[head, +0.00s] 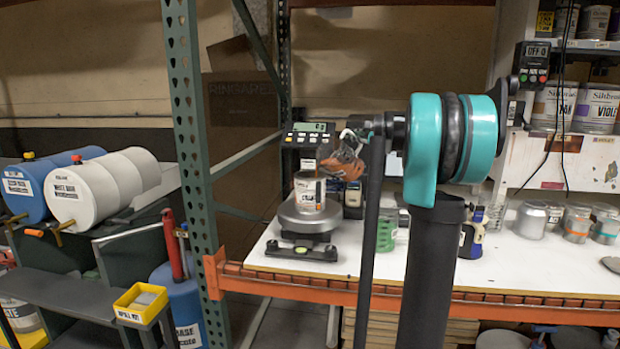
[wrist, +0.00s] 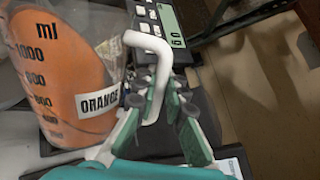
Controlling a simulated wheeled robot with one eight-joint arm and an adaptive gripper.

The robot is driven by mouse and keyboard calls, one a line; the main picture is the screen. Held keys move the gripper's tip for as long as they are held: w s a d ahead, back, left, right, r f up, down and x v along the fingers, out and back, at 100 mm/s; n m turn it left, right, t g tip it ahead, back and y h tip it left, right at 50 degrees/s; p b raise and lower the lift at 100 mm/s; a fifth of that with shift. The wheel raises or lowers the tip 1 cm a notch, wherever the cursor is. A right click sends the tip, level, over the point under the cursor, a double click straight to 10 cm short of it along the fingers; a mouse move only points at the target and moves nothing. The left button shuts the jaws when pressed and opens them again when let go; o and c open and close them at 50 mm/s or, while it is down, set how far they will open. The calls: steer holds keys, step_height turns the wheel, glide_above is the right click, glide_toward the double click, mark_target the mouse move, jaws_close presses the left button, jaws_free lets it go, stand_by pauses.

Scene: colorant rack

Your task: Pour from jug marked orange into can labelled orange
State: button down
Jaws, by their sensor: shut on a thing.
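The jug marked orange (wrist: 75,85) is clear, with a black ml scale and orange liquid inside. My gripper (wrist: 160,103) is shut on its white handle (wrist: 147,55). In the head view the jug (head: 344,162) is tilted, above and slightly right of a can (head: 309,192). The can is open-topped, with a white label whose lettering is only partly readable. It stands upright on the round pan of a scale (head: 304,220). I cannot tell for sure whether liquid is falling. My gripper (head: 358,133) is partly hidden by the jug and my arm.
The scale's lit display (head: 308,128) stands behind the can. A green container (head: 386,235) stands right of the scale on the white bench (head: 400,268). Metal cans (head: 577,222) stand farther right. A green rack post (head: 190,150) rises at the left.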

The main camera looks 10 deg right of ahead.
steer(key=shift+s+a+r+n+g+p, duration=0.15)
steer(key=shift+a+r+n+g+p, duration=0.3)
steer(key=shift+r+n+p, duration=0.25)
stand_by(3.3)
steer(key=shift+s+a+r+n, duration=0.15)
steer(key=shift+a+r+n, duration=0.3)
steer(key=shift+r, duration=0.2)
stand_by(3.3)
